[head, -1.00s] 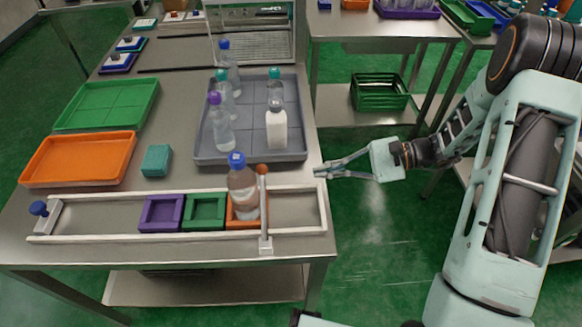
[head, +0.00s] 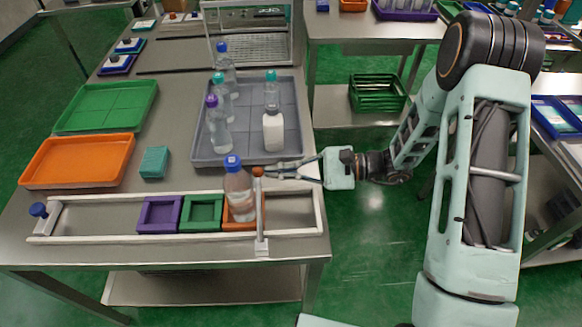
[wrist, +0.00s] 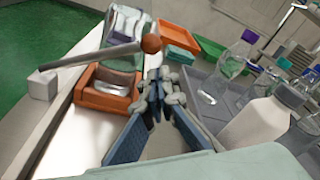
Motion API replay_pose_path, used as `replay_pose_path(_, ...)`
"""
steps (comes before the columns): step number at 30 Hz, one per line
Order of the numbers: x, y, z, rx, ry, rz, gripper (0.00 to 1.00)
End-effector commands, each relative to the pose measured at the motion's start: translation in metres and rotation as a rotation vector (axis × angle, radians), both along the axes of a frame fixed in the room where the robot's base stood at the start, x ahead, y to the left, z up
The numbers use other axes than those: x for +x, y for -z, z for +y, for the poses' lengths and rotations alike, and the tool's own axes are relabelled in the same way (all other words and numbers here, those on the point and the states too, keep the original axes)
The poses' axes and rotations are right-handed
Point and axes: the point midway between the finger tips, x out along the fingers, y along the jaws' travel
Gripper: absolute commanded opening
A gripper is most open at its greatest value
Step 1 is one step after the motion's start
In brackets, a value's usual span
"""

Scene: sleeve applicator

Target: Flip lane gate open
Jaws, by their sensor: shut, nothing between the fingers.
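The lane gate (head: 260,222) is a pale bar across the right part of the white-railed lane, with an orange-brown knob at its far end. It also shows in the wrist view (wrist: 92,57), running from a white block to the round knob. A blue-capped bottle (head: 238,192) stands in the orange square holder (head: 230,225) just left of the gate. My gripper (head: 272,171) is shut and empty, its tips close beside the knob on the right. In the wrist view the fingertips (wrist: 160,95) are just below the knob; I cannot tell whether they touch it.
Purple (head: 160,214) and green (head: 201,212) holders sit left in the lane. A grey tray (head: 205,155) with several bottles lies behind the gripper. Orange (head: 35,183) and green (head: 70,129) trays and a teal block (head: 155,162) are at left.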

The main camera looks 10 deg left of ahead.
Motion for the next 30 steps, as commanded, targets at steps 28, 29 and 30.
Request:
replay_pose_path(28,-0.017,-0.025,-0.001,0.037,0.001,-0.114,0.0)
replay_pose_path(29,-0.019,-0.028,-0.001,0.044,0.001,-0.132,0.0)
replay_pose_path(30,-0.021,-0.031,-0.002,0.052,0.001,-0.162,0.0)
